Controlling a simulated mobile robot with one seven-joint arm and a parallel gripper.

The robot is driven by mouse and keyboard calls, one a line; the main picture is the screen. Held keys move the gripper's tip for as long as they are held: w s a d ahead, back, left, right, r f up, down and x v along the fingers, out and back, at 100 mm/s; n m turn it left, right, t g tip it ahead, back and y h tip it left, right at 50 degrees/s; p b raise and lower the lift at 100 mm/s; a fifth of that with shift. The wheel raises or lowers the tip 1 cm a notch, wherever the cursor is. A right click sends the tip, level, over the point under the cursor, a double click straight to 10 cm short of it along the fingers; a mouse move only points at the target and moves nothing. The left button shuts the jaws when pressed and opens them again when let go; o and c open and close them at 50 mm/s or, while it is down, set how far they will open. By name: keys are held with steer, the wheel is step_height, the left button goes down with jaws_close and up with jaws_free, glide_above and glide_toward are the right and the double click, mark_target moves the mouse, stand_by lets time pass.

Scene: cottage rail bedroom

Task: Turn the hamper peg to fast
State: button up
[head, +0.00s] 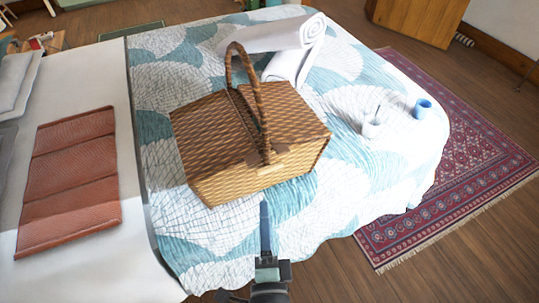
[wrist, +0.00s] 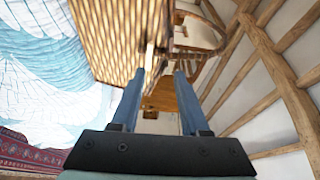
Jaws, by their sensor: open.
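The hamper (head: 235,182) is a brown wicker basket with flat lids and an arched handle (head: 258,95). It stands upright on the bed. A small pale fitting (head: 281,148), probably the peg, sits at the top of its front face beside the handle's foot. My gripper (head: 264,206) is in front of the hamper's front face, below that fitting. In the wrist view my gripper (wrist: 160,72) is open and empty, its blue fingers apart. The hamper (wrist: 105,35) fills the upper left there, with a pale piece (wrist: 149,55) just beyond the left fingertip. Which way the peg is turned is too small to tell.
The bed (head: 170,240) has a patchwork quilt. A rolled white towel (head: 285,35) lies behind the hamper. White and blue cups (head: 372,127) (head: 422,108) stand at the right. A folded reddish cloth (head: 70,180) lies left. A patterned rug (head: 480,160) covers the floor at right.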

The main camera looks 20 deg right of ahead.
mark_target(270, 171)
steer(key=shift+m+g+h, duration=0.3)
steer(key=shift+m+h, duration=0.1)
steer(key=shift+m, duration=0.2)
steer(key=x, duration=0.3)
steer(key=f+x, duration=0.1)
steer(key=x, duration=0.3)
steer(key=d+x, duration=0.1)
steer(key=x, duration=0.3)
steer(key=shift+s+d+f, duration=0.1)
steer(key=shift+f, duration=0.15)
jaws_close()
